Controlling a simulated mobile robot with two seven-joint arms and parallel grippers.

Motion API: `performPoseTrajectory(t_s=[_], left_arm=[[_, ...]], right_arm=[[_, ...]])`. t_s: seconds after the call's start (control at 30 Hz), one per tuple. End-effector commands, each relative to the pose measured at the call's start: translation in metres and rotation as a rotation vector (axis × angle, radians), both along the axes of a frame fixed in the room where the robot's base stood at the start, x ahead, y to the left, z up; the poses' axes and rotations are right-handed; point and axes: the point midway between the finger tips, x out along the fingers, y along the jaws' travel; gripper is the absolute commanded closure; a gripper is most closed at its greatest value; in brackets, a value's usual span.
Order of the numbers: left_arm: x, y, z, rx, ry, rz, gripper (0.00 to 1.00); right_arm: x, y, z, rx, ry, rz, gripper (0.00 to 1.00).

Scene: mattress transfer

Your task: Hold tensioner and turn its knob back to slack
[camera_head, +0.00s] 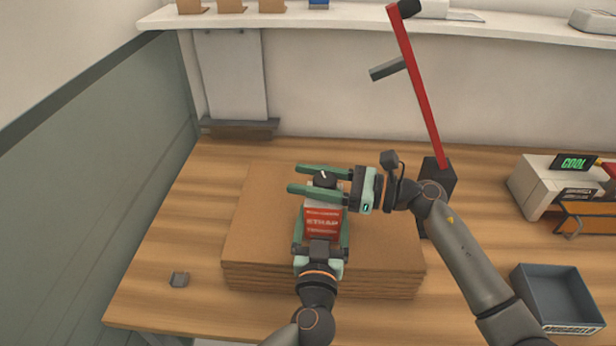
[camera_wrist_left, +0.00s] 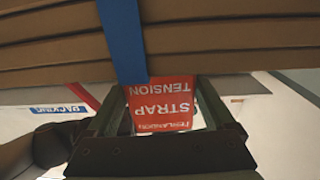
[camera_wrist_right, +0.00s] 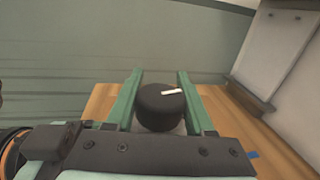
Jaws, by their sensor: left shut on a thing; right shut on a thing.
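The strap tensioner (camera_head: 322,222) is a red and white block with white "STRAP" lettering, upright over the cardboard stack. My left gripper (camera_head: 321,216) is shut on its sides from the front, and its red label (camera_wrist_left: 163,108) shows upside down between the fingers in the left wrist view. The black round knob (camera_head: 324,179) is on top of the tensioner. My right gripper (camera_head: 298,179) reaches in from the right and is shut on the knob, with one finger on each side. In the right wrist view the knob (camera_wrist_right: 160,108) shows a white mark pointing right.
Flat cardboard (camera_head: 262,222) is stacked under the tensioner, and a blue strap (camera_wrist_left: 123,40) crosses it. A red lever (camera_head: 418,90) rises from a dark base behind my right arm. A grey tray (camera_head: 556,326) and a printer (camera_head: 545,184) stand at right. The table's left side is mostly clear.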

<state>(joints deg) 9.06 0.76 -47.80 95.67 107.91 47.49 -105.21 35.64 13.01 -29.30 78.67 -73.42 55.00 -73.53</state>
Motion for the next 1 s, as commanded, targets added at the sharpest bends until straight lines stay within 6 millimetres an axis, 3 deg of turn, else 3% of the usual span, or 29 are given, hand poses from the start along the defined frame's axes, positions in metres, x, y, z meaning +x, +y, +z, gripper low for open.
performPoseTrajectory(t_s=[0.5, 1.0], left_arm=[[0.0, -0.001, 0.005, 0.001, -0.012, -0.003, 1.0], [0.0, -0.002, 0.006, 0.0, -0.012, -0.004, 1.0]], right_arm=[[-0.008, 0.0, 0.0, -0.002, -0.002, 0.328, 1.0], [-0.012, -0.002, 0.0, 0.0, -0.003, 0.429, 1.0]])
